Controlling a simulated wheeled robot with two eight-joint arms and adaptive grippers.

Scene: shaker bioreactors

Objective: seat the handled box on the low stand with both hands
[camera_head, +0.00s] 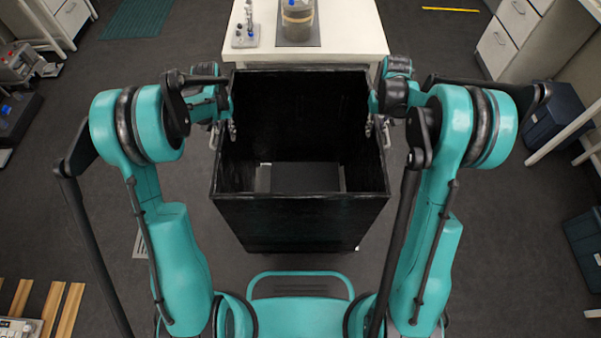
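The handled box (300,222) is black and open-topped, and it is upright in the middle of the view, in front of the white table. Pale metal handles show at its left side (213,138) and right side (387,137). My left gripper (231,130) is at the left rim, beside the left handle. My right gripper (369,128) is at the right rim, beside the right handle. The fingers are small and partly hidden, so I cannot tell if they are closed on the handles. I cannot make out the low stand. The box hides the floor under it.
A white table (345,35) stands right behind the box, with a vessel (297,20) and a small device (245,30) on it. Dark bins (553,115) are at the right. Wooden slats (62,310) lie at the lower left. Floor is clear on both sides of the box.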

